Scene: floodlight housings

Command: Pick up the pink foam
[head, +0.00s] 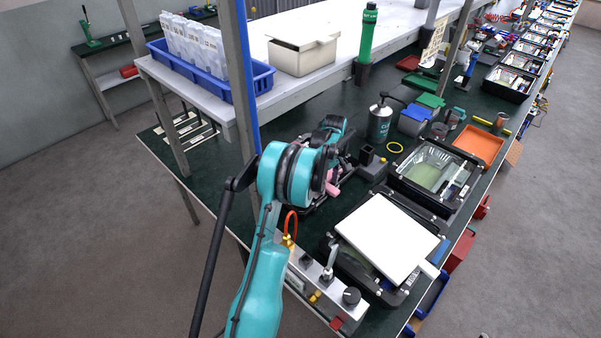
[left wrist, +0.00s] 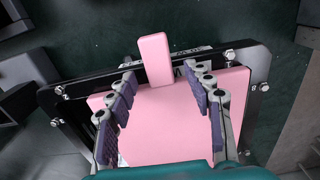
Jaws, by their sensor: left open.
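In the left wrist view, a flat pink foam sheet (left wrist: 170,125) lies over a black frame with metal bolts at its corners. A narrow pink bar (left wrist: 155,58) overlaps the sheet's upper edge and reaches beyond it; I cannot tell whether the two are joined. My left gripper (left wrist: 160,78) is open, with its purple-padded fingers on either side above the pink sheet. The bar lies between and beyond the fingertips. In the head view, a small pink patch (head: 332,188) shows beside my teal arm, which hides most of that spot. My right gripper is not in view.
A white panel (head: 388,238) lies on a black housing at the bench front. Another housing (head: 437,172) stands behind it. A metal control box (head: 325,287) with knobs sits close to my arm.

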